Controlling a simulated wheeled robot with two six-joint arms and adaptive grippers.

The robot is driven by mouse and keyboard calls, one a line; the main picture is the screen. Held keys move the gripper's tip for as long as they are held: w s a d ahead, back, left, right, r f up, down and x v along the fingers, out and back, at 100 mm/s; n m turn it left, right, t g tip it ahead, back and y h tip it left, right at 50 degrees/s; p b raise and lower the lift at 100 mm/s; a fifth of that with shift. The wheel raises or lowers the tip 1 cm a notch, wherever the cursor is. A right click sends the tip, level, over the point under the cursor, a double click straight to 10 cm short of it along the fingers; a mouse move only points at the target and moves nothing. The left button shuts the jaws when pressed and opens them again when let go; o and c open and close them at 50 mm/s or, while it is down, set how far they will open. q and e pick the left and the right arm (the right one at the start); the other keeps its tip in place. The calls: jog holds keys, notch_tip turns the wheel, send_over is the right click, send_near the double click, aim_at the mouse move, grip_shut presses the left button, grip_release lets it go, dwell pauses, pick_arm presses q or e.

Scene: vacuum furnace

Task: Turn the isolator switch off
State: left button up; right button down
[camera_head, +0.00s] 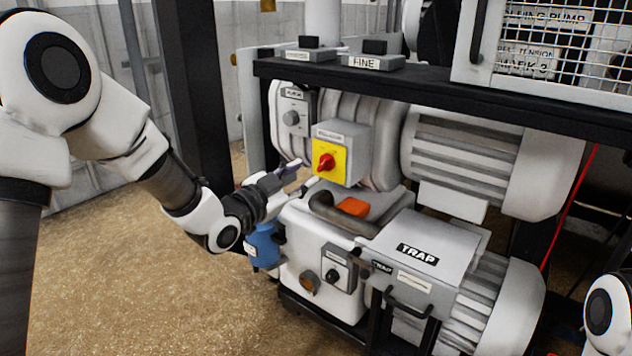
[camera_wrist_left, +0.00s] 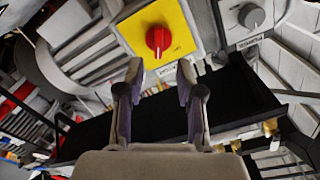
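The isolator switch is a red rotary knob (camera_head: 326,162) on a yellow plate (camera_head: 334,173), set on the front of a grey box (camera_head: 345,139) in the head view. The red knob (camera_wrist_left: 158,40) also shows at the top middle of the left wrist view, on the yellow plate (camera_wrist_left: 181,27). My left gripper (camera_head: 304,174) is just left of and slightly below the knob, apart from it. In the left wrist view its two fingers (camera_wrist_left: 159,82) are spread with nothing between them. My right gripper is not in view.
A grey knob (camera_head: 291,118) sits on a panel left of the isolator box. A dark pipe (camera_head: 338,215) and an orange part (camera_head: 353,207) lie below it, beside the TRAP box (camera_head: 418,252). A black shelf edge (camera_head: 420,99) runs above. Open floor lies at left.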

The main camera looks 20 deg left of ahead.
aim_at(321, 165)
pick_arm(q)
jog(key=x, duration=0.6)
jog(key=shift+f, duration=0.1)
grip_shut()
